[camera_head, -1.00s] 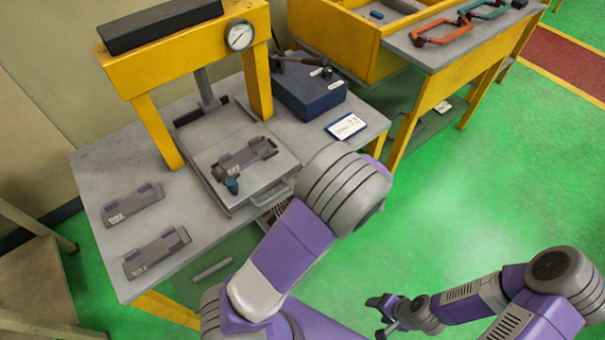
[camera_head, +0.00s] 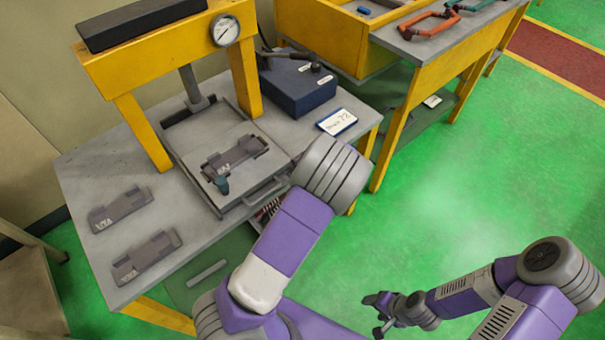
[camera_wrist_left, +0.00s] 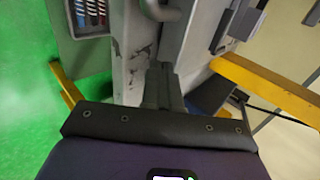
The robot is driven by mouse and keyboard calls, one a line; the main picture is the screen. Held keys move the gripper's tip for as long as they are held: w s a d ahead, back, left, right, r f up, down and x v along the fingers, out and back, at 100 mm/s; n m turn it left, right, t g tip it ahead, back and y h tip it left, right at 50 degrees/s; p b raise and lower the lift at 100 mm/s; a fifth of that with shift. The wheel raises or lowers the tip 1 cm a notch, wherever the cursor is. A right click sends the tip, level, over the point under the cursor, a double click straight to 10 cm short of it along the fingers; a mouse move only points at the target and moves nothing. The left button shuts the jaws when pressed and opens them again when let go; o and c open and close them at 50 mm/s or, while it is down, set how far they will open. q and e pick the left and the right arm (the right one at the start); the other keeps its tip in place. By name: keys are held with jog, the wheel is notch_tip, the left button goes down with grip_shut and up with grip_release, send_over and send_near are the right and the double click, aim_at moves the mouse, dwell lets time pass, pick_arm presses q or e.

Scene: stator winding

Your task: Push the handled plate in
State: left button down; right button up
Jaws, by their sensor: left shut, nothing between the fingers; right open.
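The handled plate (camera_head: 258,168) is a grey slab lying partly out of the yellow press, toward the table's front edge. A bar handle (camera_head: 266,191) runs along its front side. A dark grey fixture (camera_head: 234,158) with a small blue-grey knob sits on top of it. My left gripper is hidden behind my left arm in the head view. In the left wrist view its dark fingers (camera_wrist_left: 160,85) are shut and empty, close to a grey surface; I cannot tell whether they touch it. My right gripper (camera_head: 380,313) is open and empty over the green floor.
The yellow press (camera_head: 165,62) with a round gauge (camera_head: 225,30) stands over the plate. A blue box (camera_head: 298,88) and a labelled card (camera_head: 337,122) lie to the right. Two dark fixtures (camera_head: 121,208) (camera_head: 146,257) lie on the table's left part. A yellow bench (camera_head: 432,70) stands behind right.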

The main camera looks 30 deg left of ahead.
aim_at(257, 134)
pick_arm(q)
jog(key=shift+w+a, duration=0.1)
jog(key=shift+a, duration=0.2)
jog(key=w+a, duration=0.1)
jog(key=a, duration=0.1)
jog(key=w+a+b, duration=0.1)
jog(key=a, duration=0.2)
jog(key=w+a+b, duration=0.1)
jog(key=a, duration=0.2)
jog(key=shift+w+f, duration=0.1)
jog(key=w+a, duration=0.1)
jog(key=a, duration=0.2)
jog(key=w+a, duration=0.1)
jog(key=a, duration=0.2)
jog(key=w+a, duration=0.2)
jog(key=a, duration=0.1)
jog(key=shift+a, duration=0.25)
jog(key=shift+w+a, duration=0.1)
jog(key=shift+a, duration=0.1)
jog(key=shift+a+r, duration=0.15)
jog(key=shift+r, duration=0.1)
jog(key=shift+r, duration=0.1)
